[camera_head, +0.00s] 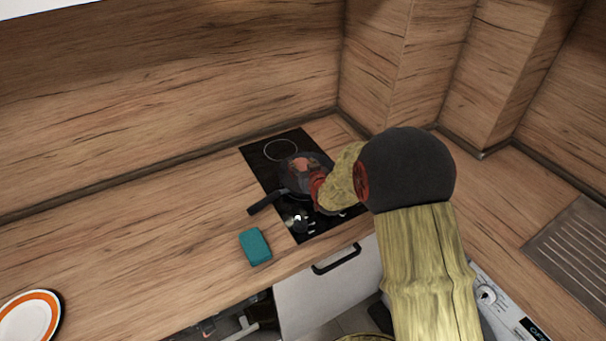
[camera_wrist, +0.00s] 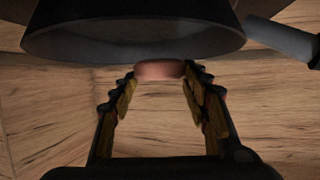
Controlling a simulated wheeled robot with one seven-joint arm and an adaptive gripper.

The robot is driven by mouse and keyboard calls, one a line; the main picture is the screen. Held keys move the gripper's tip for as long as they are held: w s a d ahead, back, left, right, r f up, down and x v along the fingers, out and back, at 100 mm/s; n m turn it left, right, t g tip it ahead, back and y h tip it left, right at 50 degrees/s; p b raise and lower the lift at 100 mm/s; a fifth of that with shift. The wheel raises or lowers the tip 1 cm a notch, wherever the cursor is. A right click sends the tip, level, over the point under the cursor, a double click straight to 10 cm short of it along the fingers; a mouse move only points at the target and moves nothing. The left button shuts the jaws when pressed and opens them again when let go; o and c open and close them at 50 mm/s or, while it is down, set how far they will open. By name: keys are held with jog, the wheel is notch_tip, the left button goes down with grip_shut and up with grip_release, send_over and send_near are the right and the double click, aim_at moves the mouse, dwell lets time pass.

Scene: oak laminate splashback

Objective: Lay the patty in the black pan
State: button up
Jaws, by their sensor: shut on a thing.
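The black pan (camera_head: 287,183) sits on the dark hob, its handle pointing to the front left. It fills the top of the wrist view (camera_wrist: 130,40), with its handle at the right. My gripper (camera_wrist: 160,82) is shut on the patty (camera_wrist: 158,70), a reddish-brown piece between the fingertips, close to the pan's rim. In the head view my gripper (camera_head: 309,176) reaches over the pan from the right. A reddish patch there, seemingly the patty (camera_head: 301,163), shows over the pan. I cannot tell whether the patty touches the pan.
The hob (camera_head: 262,165) has a free ring behind the pan. A teal block (camera_head: 255,246) lies on the counter at front left of the hob. An orange-rimmed plate (camera_head: 28,320) stands at far left. Wooden splashback walls rise behind and right.

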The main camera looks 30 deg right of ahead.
jog(key=shift+w+d+f, duration=0.2)
jog(key=shift+w+f, duration=0.1)
jog(key=shift+f, duration=0.1)
jog(key=shift+w+f+b, duration=0.1)
jog(key=shift+f+b, duration=0.55)
jog(key=shift+f, duration=0.9)
jog(key=shift+f, duration=0.1)
jog(key=shift+f+b, duration=0.25)
jog(key=shift+b, duration=0.15)
jog(key=o, duration=1.2)
jog(key=shift+f, duration=0.2)
jog(key=shift+c, duration=0.2)
jog(key=shift+r, duration=0.1)
